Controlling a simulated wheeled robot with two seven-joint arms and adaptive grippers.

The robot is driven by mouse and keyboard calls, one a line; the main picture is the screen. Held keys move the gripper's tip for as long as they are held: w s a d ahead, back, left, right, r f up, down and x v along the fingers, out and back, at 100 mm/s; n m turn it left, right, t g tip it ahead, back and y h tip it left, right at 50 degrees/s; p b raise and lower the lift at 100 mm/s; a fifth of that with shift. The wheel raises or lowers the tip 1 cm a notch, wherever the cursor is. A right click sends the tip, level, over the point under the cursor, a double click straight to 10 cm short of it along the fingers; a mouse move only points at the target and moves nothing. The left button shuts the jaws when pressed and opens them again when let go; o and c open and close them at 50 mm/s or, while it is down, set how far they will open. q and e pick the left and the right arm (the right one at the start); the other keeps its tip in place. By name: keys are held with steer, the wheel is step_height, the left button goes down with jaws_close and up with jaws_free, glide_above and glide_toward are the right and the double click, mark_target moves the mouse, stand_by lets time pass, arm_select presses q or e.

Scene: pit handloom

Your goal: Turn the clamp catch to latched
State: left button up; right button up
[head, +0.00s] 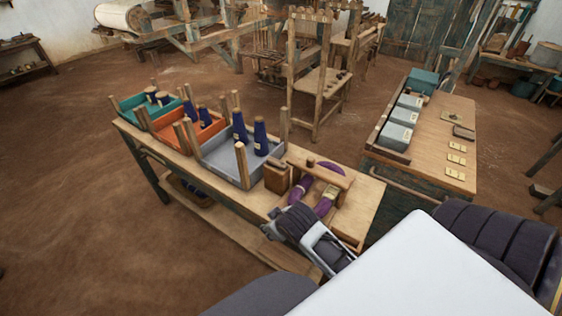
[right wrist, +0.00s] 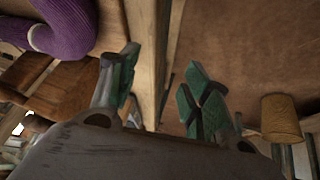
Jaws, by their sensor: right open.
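A wooden clamp bar (head: 320,174) with a small peg lies across purple yarn (head: 330,168) at the right end of the long bench. I cannot make out the clamp catch for certain or tell its position. My right gripper (head: 272,224) is at the front edge of this bench, just in front of the yarn. In the right wrist view its green-padded fingers (right wrist: 163,78) are apart, with a wooden edge (right wrist: 147,50) showing between them and nothing held. The purple yarn (right wrist: 65,22) shows at the upper left there. My left gripper is not in view.
A wooden block (head: 277,177) stands left of the yarn. Grey (head: 222,162), orange (head: 169,129) and teal (head: 135,108) trays with dark cones and upright pegs fill the rest of the bench. A second table (head: 432,140) with grey boxes stands to the right.

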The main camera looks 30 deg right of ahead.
steer(key=w+a+r+n+t+y, duration=0.1)
steer(key=w+a+r+n+t, duration=0.15)
steer(key=w+r+t, duration=0.55)
steer(key=w+a+r+n+t+y, duration=0.1)
steer(key=w+r+n+t, duration=0.3)
steer(key=w+r, duration=0.8)
steer(key=s+a+r+n+t+y, duration=0.1)
steer(key=s+a+r+n+y, duration=0.1)
steer(key=a+r+n+y, duration=0.85)
steer(key=s+a+r+n+g+y, duration=0.35)
steer(key=a+n+g+y, duration=0.35)
steer(key=n+g, duration=0.6)
steer(key=s+d+f+n+g+h, duration=0.1)
steer(key=d+f+n+g+h, duration=0.4)
steer(key=d+f+n+h, duration=0.6)
steer(key=d+m+g+h, duration=0.1)
steer(key=d+m+h, duration=0.2)
steer(key=d, duration=1.9)
steer(key=h, duration=0.5)
steer(key=shift+w+r, duration=0.15)
steer(key=shift+r, duration=0.25)
